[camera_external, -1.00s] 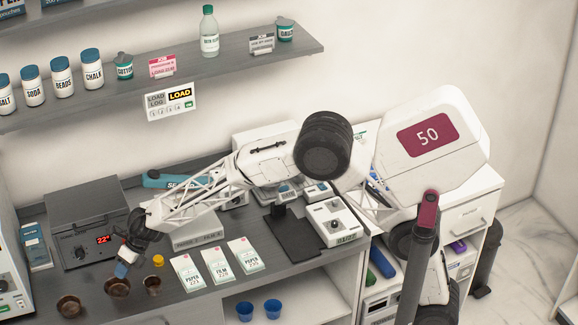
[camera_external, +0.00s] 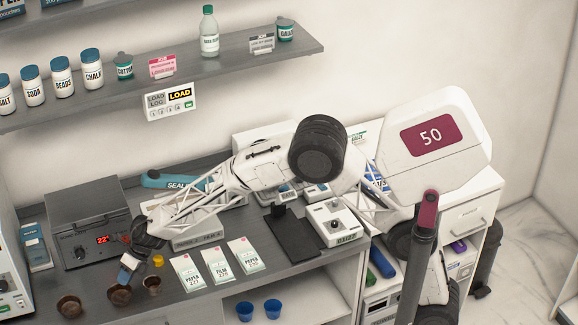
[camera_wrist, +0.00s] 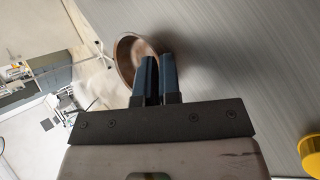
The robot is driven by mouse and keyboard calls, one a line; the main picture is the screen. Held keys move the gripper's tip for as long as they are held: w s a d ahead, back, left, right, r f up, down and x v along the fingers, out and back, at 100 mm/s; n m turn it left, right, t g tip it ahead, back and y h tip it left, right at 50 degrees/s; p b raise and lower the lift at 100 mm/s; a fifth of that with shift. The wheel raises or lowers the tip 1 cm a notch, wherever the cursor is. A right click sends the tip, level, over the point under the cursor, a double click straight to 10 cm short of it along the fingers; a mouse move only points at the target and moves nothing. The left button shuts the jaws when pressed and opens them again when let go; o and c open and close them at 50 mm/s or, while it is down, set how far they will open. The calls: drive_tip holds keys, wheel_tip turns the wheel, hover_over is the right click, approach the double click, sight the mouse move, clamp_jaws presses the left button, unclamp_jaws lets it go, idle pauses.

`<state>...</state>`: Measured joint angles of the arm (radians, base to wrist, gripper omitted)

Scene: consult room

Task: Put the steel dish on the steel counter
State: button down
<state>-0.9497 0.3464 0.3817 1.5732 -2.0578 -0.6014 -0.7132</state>
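A round metal dish (camera_external: 120,295) with a brownish interior is at the front of the grey steel-looking counter (camera_external: 195,289). It also shows in the wrist view (camera_wrist: 125,60), partly hidden by the fingers. My gripper (camera_external: 124,274) reaches down to it from above. In the wrist view its two blue fingers (camera_wrist: 157,62) are close together at the dish's right rim and appear to pinch it. I cannot tell whether the dish is clear of the counter. A similar dish (camera_external: 69,306) stands to the left and a smaller brown cup (camera_external: 152,285) to the right.
A yellow piece (camera_external: 158,261) stands behind the small cup. White packets (camera_external: 217,266) lie to the right. Blue cups (camera_external: 272,309) sit on the lower shelf. The counter's front edge is close.

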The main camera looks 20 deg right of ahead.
drive_tip(key=shift+f, duration=0.1)
drive_tip(key=c, duration=1.3)
unclamp_jaws()
drive_tip(key=v, duration=1.2)
drive_tip(key=shift+w, duration=0.1)
